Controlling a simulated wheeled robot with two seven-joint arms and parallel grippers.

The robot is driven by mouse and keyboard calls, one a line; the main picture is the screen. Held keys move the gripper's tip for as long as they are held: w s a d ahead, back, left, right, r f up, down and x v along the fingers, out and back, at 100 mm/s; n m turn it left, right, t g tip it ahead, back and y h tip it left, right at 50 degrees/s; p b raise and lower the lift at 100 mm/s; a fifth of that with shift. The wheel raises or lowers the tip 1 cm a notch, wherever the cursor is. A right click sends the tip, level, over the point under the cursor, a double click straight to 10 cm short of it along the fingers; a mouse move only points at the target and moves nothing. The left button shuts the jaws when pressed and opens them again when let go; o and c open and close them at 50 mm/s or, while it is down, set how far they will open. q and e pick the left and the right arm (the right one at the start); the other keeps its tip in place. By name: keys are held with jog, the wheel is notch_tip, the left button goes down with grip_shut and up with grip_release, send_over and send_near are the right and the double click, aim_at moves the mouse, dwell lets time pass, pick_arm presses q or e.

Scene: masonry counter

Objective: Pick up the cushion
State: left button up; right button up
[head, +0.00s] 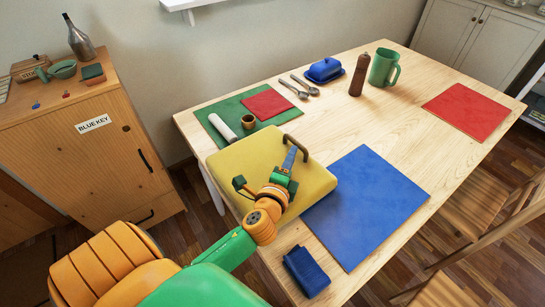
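A yellow cushion (232,163) lies at the near left part of the wooden table, along its left edge. A dark loop-shaped handle (296,147) rises at its far right corner. My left gripper (290,159) is over the cushion's right part, its fingertips pointing toward the handle. My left forearm and wrist hide part of the cushion's near side. My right gripper is not in view.
A blue mat (366,205) lies right of the cushion, with a blue folded cloth (306,271) below. Behind are a green mat (211,128), a rolled white item (222,127), a small brown cup (248,122) and spoons (300,88). A wooden cabinet (80,150) stands left.

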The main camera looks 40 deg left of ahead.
aim_at(298, 142)
pick_arm(q)
jog(key=x, duration=0.7)
jog(key=shift+w+f, duration=0.2)
grip_shut()
dwell(1.0)
